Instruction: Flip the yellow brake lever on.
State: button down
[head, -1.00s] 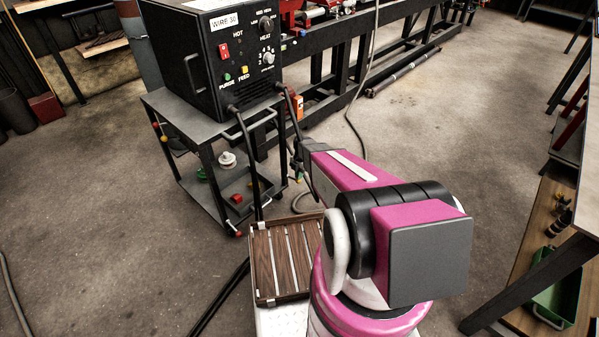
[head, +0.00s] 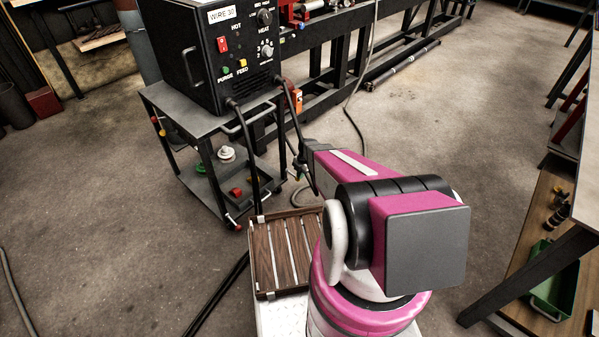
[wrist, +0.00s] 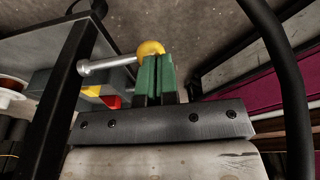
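In the wrist view, a lever with a yellow ball knob (wrist: 150,47) and a metal rod (wrist: 108,64) lies just beyond my fingertips. The rod runs left from the knob. My gripper (wrist: 155,62) has two green fingers standing close together with only a thin gap. The fingertips cover the lower part of the knob; I cannot tell whether they touch it. A yellow knob (head: 161,132) also shows on the cart's left side.
A black welding box (head: 205,60) stands on the cart, with cables hanging down in front near my arm. The cart's lower shelf holds a red block (head: 236,192). A slatted wooden tray (head: 262,292) is below my arm. Open floor lies to the right.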

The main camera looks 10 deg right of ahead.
jog(key=shift+s+d+f, duration=0.1)
jog(key=shift+f, duration=0.55)
jog(key=shift+s+d+f, duration=0.1)
jog(key=shift+f, duration=0.8)
